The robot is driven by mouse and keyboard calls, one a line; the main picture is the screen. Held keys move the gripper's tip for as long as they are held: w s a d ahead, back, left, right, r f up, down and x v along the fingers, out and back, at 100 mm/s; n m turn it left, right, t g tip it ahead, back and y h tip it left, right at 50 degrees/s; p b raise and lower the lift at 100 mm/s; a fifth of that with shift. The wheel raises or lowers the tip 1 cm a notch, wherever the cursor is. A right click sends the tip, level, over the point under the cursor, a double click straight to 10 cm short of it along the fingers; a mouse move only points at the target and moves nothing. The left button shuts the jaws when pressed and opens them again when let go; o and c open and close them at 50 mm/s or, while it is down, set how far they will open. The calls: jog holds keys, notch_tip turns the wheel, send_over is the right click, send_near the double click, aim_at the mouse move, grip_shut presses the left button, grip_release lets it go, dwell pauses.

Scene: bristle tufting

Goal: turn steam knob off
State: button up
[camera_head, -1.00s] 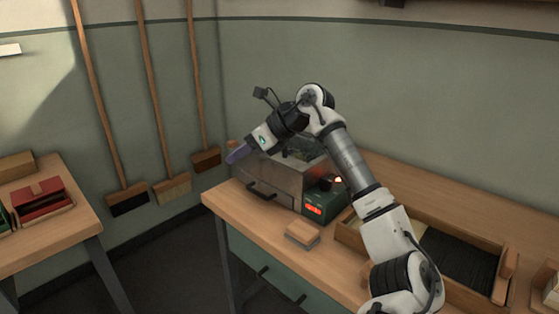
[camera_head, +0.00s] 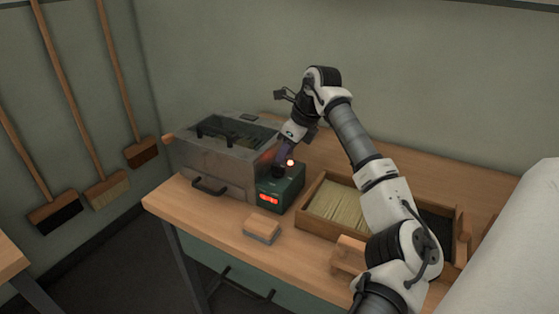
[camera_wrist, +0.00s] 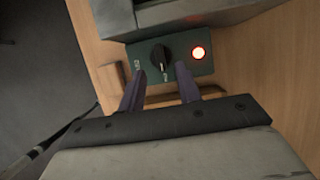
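The steam knob (camera_wrist: 160,58) is a black dial with a pale pointer mark on the top of a green control box (camera_wrist: 133,51). In the head view the green box (camera_head: 287,190) stands against the right side of the metal steamer (camera_head: 222,160), with a lit red display on its front. Nothing shows between the fingers. In the head view the fingers partly hide the knob.
A small wooden block (camera_head: 261,228) lies in front of the box. A wooden tray (camera_head: 300,219) with pale bristles stands to the right, with dark bristles (camera_head: 437,224) beyond my arm. Brushes (camera_head: 57,216) lean on the left wall. The bench front between steamer and edge is mostly clear.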

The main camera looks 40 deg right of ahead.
aim_at(279, 165)
jog(key=shift+x, duration=2.55)
jog(key=shift+w, duration=0.1)
grip_shut()
